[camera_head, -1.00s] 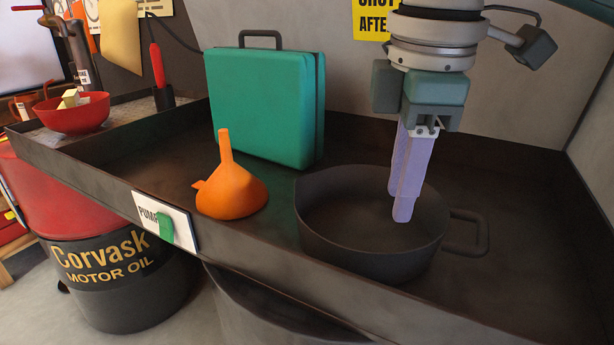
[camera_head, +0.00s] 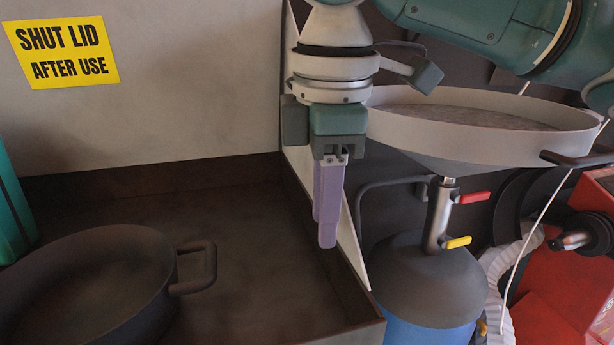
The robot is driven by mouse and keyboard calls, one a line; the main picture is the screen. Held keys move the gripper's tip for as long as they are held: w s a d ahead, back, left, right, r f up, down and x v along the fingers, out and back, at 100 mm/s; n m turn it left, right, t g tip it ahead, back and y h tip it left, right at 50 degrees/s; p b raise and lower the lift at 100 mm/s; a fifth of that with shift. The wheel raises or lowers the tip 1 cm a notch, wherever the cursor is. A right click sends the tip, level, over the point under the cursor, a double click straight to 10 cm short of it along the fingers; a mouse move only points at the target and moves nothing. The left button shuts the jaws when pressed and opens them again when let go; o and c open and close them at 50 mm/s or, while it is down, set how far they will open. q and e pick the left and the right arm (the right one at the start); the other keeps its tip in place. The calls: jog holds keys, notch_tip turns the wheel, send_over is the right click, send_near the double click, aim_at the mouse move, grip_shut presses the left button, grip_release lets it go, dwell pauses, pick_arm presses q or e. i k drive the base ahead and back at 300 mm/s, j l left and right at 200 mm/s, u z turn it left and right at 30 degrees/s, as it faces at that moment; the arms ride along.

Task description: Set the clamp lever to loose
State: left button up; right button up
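Two levers sit on the pipe under a wide round drain pan (camera_head: 480,125): a red one (camera_head: 472,198) and a yellow one (camera_head: 457,243). I cannot tell whether either is the clamp lever; no label on them is readable. My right gripper (camera_head: 327,235) hangs with its pale purple fingers pointing down, left of the pan and levers, above the right end of the dark tray (camera_head: 250,225). It touches neither lever. One finger overlaps the other, so the gap between them is hidden; nothing shows in them. My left gripper is out of view.
A dark pot (camera_head: 85,285) with a side handle stands in the tray at left. The tray's right wall lies between my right gripper and the blue drum (camera_head: 425,333). A red cabinet (camera_head: 565,290) and white hose (camera_head: 497,280) are at right. A yellow sign (camera_head: 62,52) is on the wall.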

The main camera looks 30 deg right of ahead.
aim_at(467, 198)
jog(key=z, duration=1.9)
